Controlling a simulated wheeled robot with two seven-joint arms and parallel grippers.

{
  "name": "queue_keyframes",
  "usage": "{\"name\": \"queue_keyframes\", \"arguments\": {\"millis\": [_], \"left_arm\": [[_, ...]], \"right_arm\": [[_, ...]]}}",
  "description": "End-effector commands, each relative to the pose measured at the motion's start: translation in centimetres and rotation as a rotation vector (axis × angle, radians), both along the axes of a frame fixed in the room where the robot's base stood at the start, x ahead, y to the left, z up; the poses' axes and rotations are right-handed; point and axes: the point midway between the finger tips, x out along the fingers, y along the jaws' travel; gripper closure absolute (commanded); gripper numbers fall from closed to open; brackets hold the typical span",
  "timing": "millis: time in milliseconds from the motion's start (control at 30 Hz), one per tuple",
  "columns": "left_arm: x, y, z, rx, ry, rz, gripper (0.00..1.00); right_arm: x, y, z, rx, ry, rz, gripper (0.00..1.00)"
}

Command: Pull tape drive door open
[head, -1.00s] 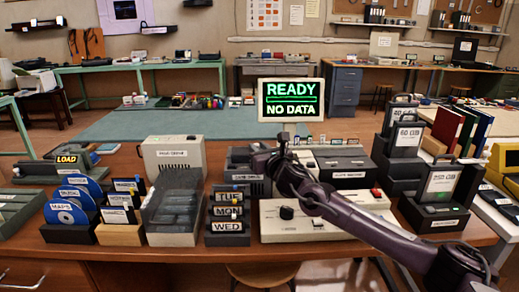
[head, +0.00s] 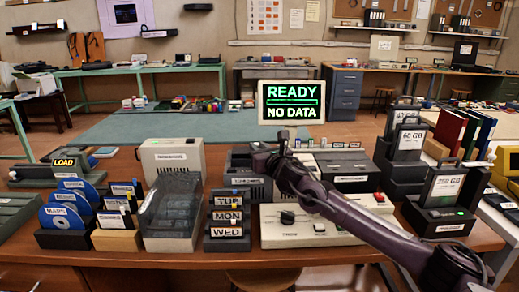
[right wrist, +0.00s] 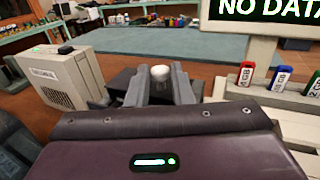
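The tape drive seems to be the dark box (head: 248,190) with a white label in the middle of the table in the head view; the label is too small to read surely. My right gripper (head: 268,158) is low over its top, and the arm hides part of it. In the right wrist view, the two grey fingers of my right gripper (right wrist: 160,85) stand either side of a small white round knob (right wrist: 160,73). The knob fills the gap between them, but I cannot tell if they press on it. A door edge is not clear. My left gripper is not in view.
A beige box (head: 172,158) stands left of the drive. A screen reading READY, NO DATA (head: 291,102) stands behind. A pale console with a dark knob (head: 310,228) lies under my right arm. A clear-covered case (head: 170,215) and a day-label rack (head: 227,225) stand in front.

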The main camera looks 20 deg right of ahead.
Motion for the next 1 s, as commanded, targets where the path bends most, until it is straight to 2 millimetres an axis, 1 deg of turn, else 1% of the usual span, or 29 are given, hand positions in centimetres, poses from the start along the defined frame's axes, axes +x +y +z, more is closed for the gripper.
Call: {"name": "queue_keyframes", "arguments": {"millis": [33, 133, 467, 567, 733, 900, 1000], "left_arm": [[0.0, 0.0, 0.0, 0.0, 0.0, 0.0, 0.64], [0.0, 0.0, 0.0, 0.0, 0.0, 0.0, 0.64], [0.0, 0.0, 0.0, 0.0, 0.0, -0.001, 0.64], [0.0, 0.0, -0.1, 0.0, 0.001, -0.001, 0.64], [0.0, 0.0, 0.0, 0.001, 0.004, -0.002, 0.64], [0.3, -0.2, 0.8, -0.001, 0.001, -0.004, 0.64], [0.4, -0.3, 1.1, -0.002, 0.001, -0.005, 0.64]], "right_arm": [[0.0, 0.0, 0.0, 0.0, 0.0, 0.0, 0.73], [0.0, 0.0, 0.1, 0.0, -0.001, 0.0, 0.6], [-0.3, -0.1, 0.0, 0.0, -0.001, -0.001, 0.6], [-1.1, -0.2, 0.0, -0.001, -0.001, 0.0, 0.6], [-3.6, -0.5, 0.0, -0.003, 0.0, 0.0, 0.6], [-6.1, -0.8, -0.1, -0.001, 0.001, -0.001, 0.6], [-7.0, -0.9, 0.0, -0.001, -0.001, 0.0, 0.6]]}}
